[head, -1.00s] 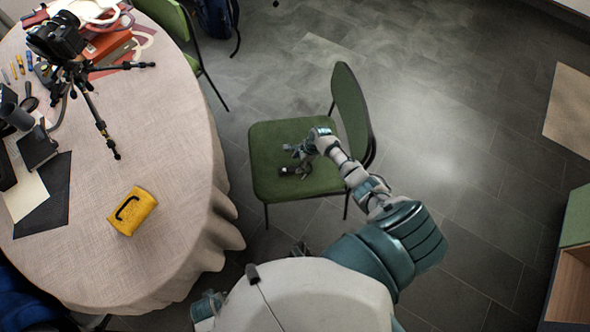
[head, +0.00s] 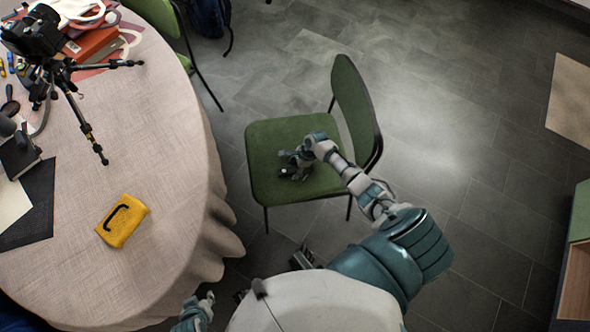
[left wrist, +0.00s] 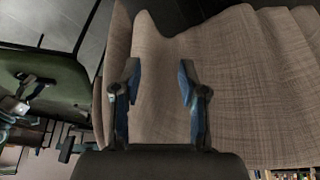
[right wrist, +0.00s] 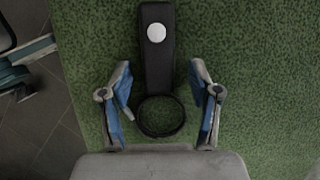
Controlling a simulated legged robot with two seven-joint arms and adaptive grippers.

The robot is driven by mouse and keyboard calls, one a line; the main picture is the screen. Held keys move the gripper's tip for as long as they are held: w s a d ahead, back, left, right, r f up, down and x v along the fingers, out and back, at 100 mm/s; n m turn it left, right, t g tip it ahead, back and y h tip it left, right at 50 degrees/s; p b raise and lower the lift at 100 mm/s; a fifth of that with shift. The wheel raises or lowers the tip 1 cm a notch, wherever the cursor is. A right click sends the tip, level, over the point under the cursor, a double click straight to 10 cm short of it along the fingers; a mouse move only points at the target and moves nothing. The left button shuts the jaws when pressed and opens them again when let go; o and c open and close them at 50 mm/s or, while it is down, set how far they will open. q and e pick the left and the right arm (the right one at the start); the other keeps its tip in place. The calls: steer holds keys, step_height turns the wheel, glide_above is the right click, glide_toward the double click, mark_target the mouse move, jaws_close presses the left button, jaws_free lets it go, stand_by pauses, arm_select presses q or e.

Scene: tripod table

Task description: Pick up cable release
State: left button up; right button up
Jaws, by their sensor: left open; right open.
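The cable release (right wrist: 157,72) lies on the green seat in the right wrist view. It is a black handset with a round white button, and a black loop of cable lies at its near end. My right gripper (right wrist: 159,68) is open, its fingers on either side of the handset's lower end and the loop, not closed on them. In the head view my right gripper (head: 290,160) is over the chair seat, mostly hiding the release. My left gripper (left wrist: 158,70) is open and empty, facing the hanging tablecloth.
The green chair (head: 262,150) has its backrest on the right. The round table (head: 165,120) at left carries a camera on a tripod (head: 75,90), a yellow pouch (head: 118,228) and dark and white sheets. Open tiled floor lies behind and right of the chair.

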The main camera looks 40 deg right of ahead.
jaws_close()
steer(key=shift+r, duration=0.1)
